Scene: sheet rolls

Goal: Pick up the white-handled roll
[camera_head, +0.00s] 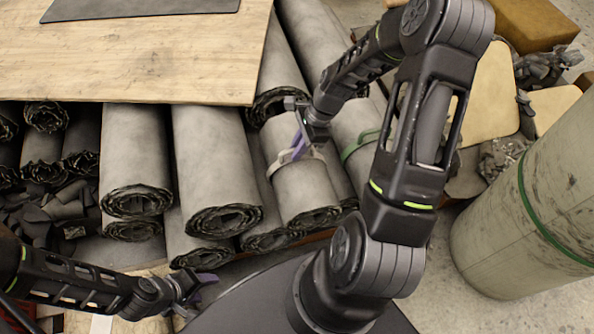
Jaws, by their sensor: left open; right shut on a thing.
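The white-handled roll (303,193) is a grey rolled sheet lying lengthwise among other rolls, with a pale band and handle (280,162) around it. My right gripper (301,150) is over this roll at the handle, its purple fingers shut on the handle. The roll appears to rest among its neighbours; whether it is lifted cannot be told. My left gripper (203,286) is open and empty at the lower left, below the roll ends and apart from them.
A wooden board (150,60) covers the rolls at the upper left. A roll with a green strap (362,143) lies right of the white-handled one. Other grey rolls (212,170) lie to the left. A large upright roll with a green band (530,200) stands at the right.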

